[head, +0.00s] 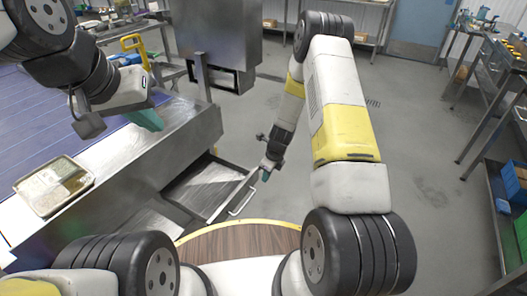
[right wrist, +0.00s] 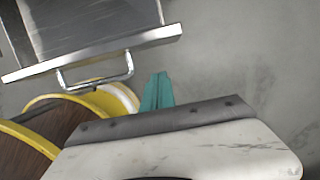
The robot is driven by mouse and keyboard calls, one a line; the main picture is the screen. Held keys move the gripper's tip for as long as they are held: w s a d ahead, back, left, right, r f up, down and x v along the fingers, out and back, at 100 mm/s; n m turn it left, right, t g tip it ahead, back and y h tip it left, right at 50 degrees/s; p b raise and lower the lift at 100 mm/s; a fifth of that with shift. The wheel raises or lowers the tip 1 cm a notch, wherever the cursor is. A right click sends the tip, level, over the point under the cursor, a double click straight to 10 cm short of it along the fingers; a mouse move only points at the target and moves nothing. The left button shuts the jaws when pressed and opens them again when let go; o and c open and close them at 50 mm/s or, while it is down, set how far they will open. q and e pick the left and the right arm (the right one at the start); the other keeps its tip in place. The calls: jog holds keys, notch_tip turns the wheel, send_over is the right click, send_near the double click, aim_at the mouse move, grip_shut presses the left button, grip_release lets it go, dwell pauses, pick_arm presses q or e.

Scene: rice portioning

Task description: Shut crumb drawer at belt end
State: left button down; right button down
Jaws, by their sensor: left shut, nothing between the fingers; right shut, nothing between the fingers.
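The crumb drawer (head: 218,186) is a shallow metal tray standing pulled out from the end of the belt frame, low down. Its bar handle (head: 241,200) is on the outer front edge. In the right wrist view the drawer front (right wrist: 100,52) and its handle (right wrist: 97,72) show at upper left. My right gripper (head: 266,175) is shut and empty, just beyond the drawer's outer right corner; its teal fingertips (right wrist: 157,92) show right of the handle, apart from it in the picture. My left gripper (head: 146,119) is shut and empty over the belt's metal end.
The purple belt (head: 30,110) runs at left, with a tray of food portions (head: 53,186) on its metal edge. A metal cabinet (head: 218,40) stands behind. Shelving (head: 490,100) is at right. The grey floor (head: 420,130) between is clear.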

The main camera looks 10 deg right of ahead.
aim_at(257, 171)
jog(key=shift+w+a+r, duration=0.2)
jog(key=shift+w+a, duration=1.05)
jog(key=shift+a, duration=0.3)
jog(key=shift+a, duration=0.1)
